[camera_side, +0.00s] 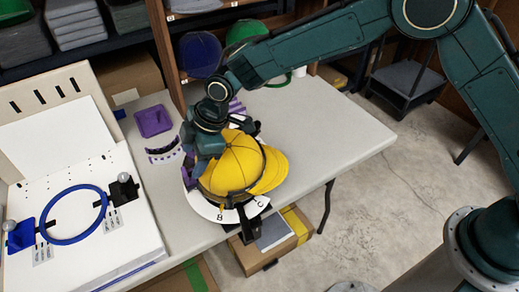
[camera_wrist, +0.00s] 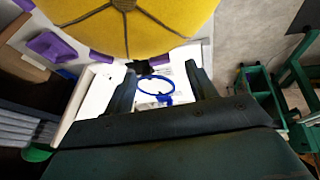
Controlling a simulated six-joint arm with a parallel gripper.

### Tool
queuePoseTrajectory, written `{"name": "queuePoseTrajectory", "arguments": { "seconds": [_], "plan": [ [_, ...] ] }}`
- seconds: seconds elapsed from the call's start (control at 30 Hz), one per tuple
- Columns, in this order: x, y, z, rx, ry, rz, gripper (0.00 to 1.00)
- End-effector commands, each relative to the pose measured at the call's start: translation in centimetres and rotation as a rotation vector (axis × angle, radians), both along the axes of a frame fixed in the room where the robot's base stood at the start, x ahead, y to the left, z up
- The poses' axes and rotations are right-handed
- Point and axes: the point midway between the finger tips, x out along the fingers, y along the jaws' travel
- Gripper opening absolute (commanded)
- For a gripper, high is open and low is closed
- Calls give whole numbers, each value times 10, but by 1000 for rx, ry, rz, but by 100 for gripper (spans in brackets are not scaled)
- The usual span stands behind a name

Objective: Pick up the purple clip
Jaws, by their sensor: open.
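A yellow cap (camera_side: 232,165) sits on a round white holder (camera_side: 206,209) marked with letters. Purple clip-like pieces (camera_side: 188,172) show at the cap's left edge, partly hidden by my gripper (camera_side: 197,160). In the wrist view the cap (camera_wrist: 130,25) fills the top, with a small purple piece (camera_wrist: 101,57) at its lower left edge and another purple piece (camera_wrist: 184,54) at its lower right. I cannot tell which is the clip. In the wrist view my gripper (camera_wrist: 162,75) is open, its two dark fingers apart below the cap's edge, with nothing visible held between them.
A purple square tray (camera_side: 154,121) and a purple-and-white curved strip (camera_side: 163,152) lie on the grey table (camera_side: 330,135). A white fixture with a blue hoop (camera_side: 73,214) stands left. Shelves with blue and green caps (camera_side: 199,54) stand behind. The table's right side is clear.

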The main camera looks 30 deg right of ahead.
Motion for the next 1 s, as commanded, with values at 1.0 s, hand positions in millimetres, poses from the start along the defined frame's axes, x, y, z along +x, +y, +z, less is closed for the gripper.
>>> {"name": "queuePoseTrajectory", "arguments": {
  "seconds": [1.0],
  "plan": [
    [13, 19, -46, 0, 0, 0, 56]
  ]
}}
